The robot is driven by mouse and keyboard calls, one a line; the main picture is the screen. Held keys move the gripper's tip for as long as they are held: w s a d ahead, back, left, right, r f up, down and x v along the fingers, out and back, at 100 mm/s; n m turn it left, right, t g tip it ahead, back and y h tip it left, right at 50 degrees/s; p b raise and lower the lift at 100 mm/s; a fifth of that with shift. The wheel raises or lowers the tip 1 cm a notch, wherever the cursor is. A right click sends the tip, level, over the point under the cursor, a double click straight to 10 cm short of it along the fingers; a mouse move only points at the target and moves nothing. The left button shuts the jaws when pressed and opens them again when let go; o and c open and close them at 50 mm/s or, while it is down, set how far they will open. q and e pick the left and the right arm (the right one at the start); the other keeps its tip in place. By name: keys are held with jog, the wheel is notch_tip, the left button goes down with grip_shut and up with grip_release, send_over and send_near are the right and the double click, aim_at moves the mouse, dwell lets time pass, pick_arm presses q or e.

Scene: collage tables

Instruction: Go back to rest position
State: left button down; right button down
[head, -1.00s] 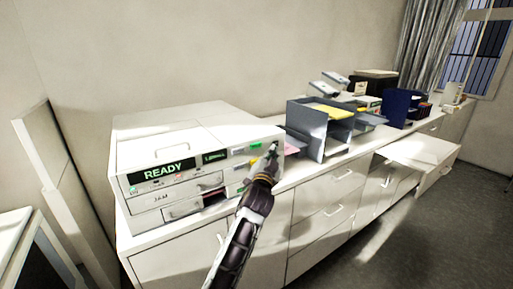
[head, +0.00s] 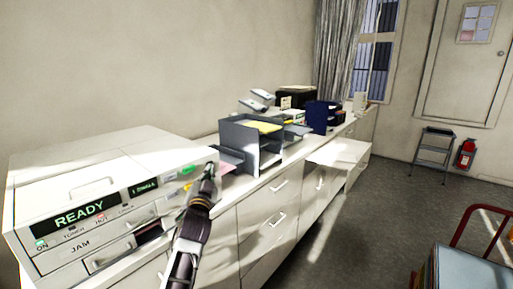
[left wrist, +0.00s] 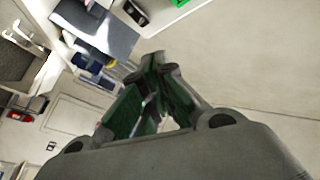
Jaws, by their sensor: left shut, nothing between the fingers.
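My left gripper (head: 207,180) shows in the head view with its arm coming up from the bottom. It is in front of the right end of the white copier (head: 90,180), whose display reads READY. I cannot tell whether it touches the copier. In the left wrist view the gripper's fingers (left wrist: 155,95) are shut with nothing held. My right gripper is in neither view.
White cabinets (head: 255,225) run along the wall under a grey paper tray (head: 240,140) and a blue file holder (head: 318,115). A cart with a red handle (head: 465,225) stands at lower right. A step stool (head: 433,150) and red extinguisher (head: 466,153) stand by the door. Grey floor lies between.

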pick_arm(q)
jog(key=w+d+f+n+g+h, duration=0.1)
jog(key=w+d+f+g+h, duration=0.1)
jog(key=f, duration=1.3)
jog(key=w+d+f+g+h, duration=0.1)
jog(key=w+d+f+g, duration=0.15)
jog(key=f, duration=1.25)
jog(key=s+a+f+g, duration=0.15)
jog(key=s+f, duration=0.25)
jog(key=f, duration=0.5)
jog(key=s+f+n+g, duration=0.15)
jog(key=s+f, duration=0.25)
jog(key=f, duration=0.6)
jog(key=s+a+f+g, duration=0.15)
jog(key=s+f, duration=0.25)
jog(key=f, duration=0.5)
jog(key=s+a+f+g+y, duration=0.1)
jog(key=s+a+f+g, duration=0.15)
jog(key=s+f, duration=0.95)
jog(key=s+a+f+g, duration=0.2)
jog(key=s+f+g, duration=0.2)
jog(key=s+f, duration=0.8)
jog(key=s+a+f+g, duration=0.2)
jog(key=s, duration=1.4)
jog(key=s+a+f+g, duration=0.1)
jog(key=s+a+f, duration=0.1)
jog(key=s, duration=1.5)
jog(key=shift+s+a+f+n+g+y, duration=0.15)
jog(key=shift+a+f+n+g+y, duration=0.2)
jog(key=shift+f, duration=0.2)
